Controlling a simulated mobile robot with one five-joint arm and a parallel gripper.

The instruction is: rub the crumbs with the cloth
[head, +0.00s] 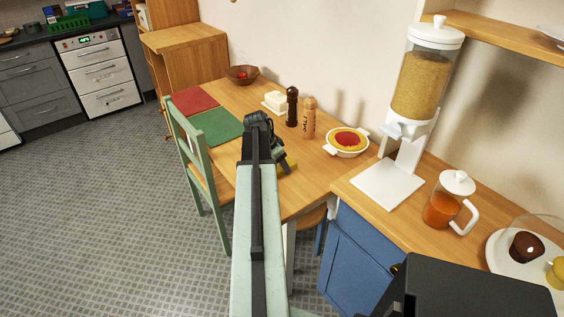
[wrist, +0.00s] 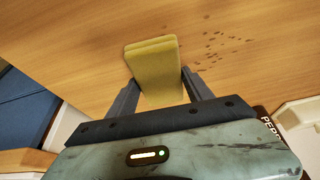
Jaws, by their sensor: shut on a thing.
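The folded yellow cloth (wrist: 154,62) is between the two fingers of my gripper (wrist: 160,88) in the wrist view. My gripper is shut on it, and its far end sticks out past the fingertips over the wooden table. I cannot tell whether it touches the wood. The crumbs (wrist: 224,44) are small dark specks scattered on the table, to the right of the cloth and apart from it. In the head view my gripper (head: 276,155) is over the table, with a bit of the cloth (head: 290,163) showing. My arm hides the crumbs there.
A pepper mill (head: 292,107), a salt mill (head: 309,118), a butter dish (head: 276,101) and a white dish with red and yellow food (head: 347,141) stand near the wall. Red (head: 194,101) and green (head: 215,127) mats lie left. A green chair (head: 193,160) is at the table's left edge.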

